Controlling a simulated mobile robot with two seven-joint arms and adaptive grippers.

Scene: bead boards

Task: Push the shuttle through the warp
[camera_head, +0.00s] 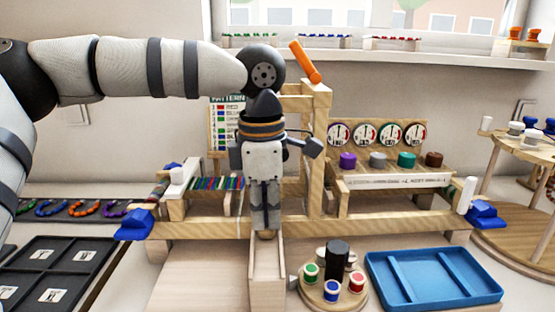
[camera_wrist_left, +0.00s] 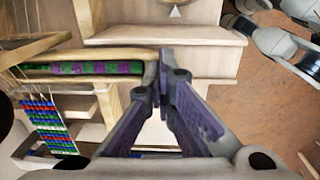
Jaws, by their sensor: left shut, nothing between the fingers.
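My left gripper (camera_head: 266,231) points down at the middle of the wooden loom frame (camera_head: 380,226), just behind a narrow wooden trough (camera_head: 252,268). It is shut and empty; its closed fingers also show in the left wrist view (camera_wrist_left: 164,58). There, a long wooden piece with a green and purple band, seemingly the shuttle (camera_wrist_left: 105,68), lies with one end right beside the fingertips. I cannot tell whether they touch. The warp of coloured strands or beads (camera_head: 215,183) is to the left of the gripper, and also shows in the left wrist view (camera_wrist_left: 46,125).
A round stand (camera_head: 318,293) with coloured spools and a blue tray (camera_head: 434,277) stand at the front right. A dark board (camera_head: 70,263) lies at the left. Several gauges and knobs (camera_head: 378,136) and an orange handle (camera_head: 305,62) rise behind the loom.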

